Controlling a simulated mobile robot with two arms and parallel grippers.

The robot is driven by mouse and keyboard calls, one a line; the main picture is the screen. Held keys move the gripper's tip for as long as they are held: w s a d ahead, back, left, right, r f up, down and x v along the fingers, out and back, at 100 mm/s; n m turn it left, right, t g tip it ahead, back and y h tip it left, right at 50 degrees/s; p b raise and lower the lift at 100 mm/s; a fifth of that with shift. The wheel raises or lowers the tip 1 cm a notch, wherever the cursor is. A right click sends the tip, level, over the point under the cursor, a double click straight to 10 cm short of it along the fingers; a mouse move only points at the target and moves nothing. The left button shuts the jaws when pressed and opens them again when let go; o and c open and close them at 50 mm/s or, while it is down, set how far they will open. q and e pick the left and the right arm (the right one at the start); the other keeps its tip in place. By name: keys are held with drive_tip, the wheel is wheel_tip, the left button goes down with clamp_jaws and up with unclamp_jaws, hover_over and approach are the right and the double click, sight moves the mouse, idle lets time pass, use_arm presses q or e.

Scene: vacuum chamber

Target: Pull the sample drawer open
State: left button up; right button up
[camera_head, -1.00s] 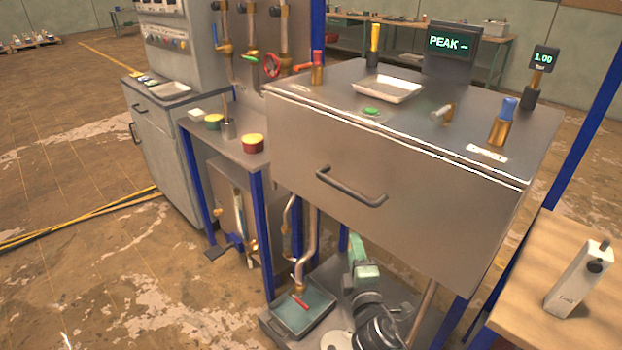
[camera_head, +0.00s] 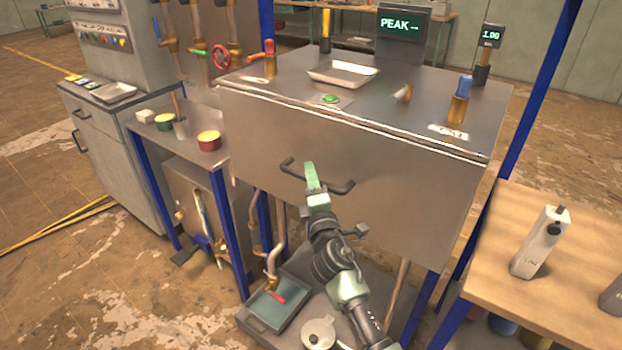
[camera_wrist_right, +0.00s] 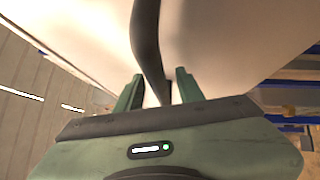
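The sample drawer's steel front (camera_head: 400,195) is under the bench top and looks closed. Its dark bar handle (camera_head: 338,187) runs across the front. My right gripper (camera_head: 311,172) is in front of the handle near its middle and hides part of it. In the right wrist view the two green fingers (camera_wrist_right: 158,88) stand apart, with the handle (camera_wrist_right: 147,40) passing between them. Gaps show beside the bar, so the gripper is open around it, not clamped. My left gripper is in neither current view.
On the bench top are a metal tray (camera_head: 343,74), a green button (camera_head: 330,99), a blue-capped valve (camera_head: 460,100) and a display (camera_head: 403,28). A wooden table (camera_head: 560,262) with a white device stands right. A teal tray (camera_head: 279,302) lies below the drawer.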

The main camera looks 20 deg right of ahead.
clamp_jaws()
idle(1.4)
